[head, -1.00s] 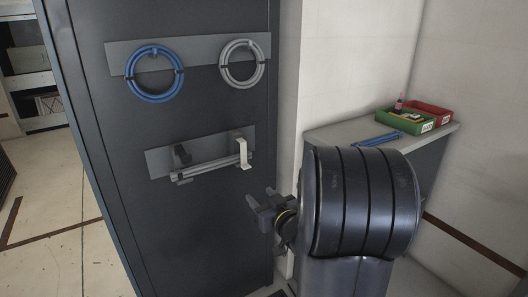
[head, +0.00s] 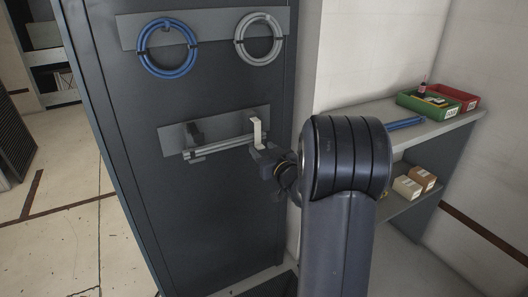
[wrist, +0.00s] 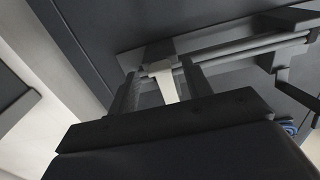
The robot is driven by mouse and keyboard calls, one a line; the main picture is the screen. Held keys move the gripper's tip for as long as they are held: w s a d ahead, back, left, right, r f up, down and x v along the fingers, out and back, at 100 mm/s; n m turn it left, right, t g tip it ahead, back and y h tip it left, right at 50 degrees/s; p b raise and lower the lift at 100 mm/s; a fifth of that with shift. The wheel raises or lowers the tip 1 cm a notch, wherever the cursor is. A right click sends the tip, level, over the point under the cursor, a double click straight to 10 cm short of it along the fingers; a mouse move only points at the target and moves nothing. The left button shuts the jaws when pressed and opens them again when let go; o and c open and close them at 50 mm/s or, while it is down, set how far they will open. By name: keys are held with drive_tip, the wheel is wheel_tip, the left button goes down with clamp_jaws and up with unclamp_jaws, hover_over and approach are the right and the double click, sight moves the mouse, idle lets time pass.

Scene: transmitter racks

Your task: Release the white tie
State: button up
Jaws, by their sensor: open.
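The white tie (head: 257,132) is a pale strap at the right end of the grey rods (head: 215,147) on a plate on the dark cabinet. Its upper end bends over, and its lower part is behind my gripper (head: 260,154) in the head view. In the wrist view the white tie (wrist: 166,82) shows between the two fingers of my gripper (wrist: 159,72). The fingers are open, one on each side of it; I cannot tell whether either touches it.
A dark tie (head: 194,133) is at the left end of the rods. Blue (head: 167,48) and grey (head: 259,39) cable coils hang above. To the right, a shelf (head: 455,123) holds green (head: 425,106) and red (head: 456,97) bins. Pale floor is clear at left.

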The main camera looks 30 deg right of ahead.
drive_tip(key=shift+w, duration=0.1)
drive_tip(key=shift+c, duration=0.5)
clamp_jaws()
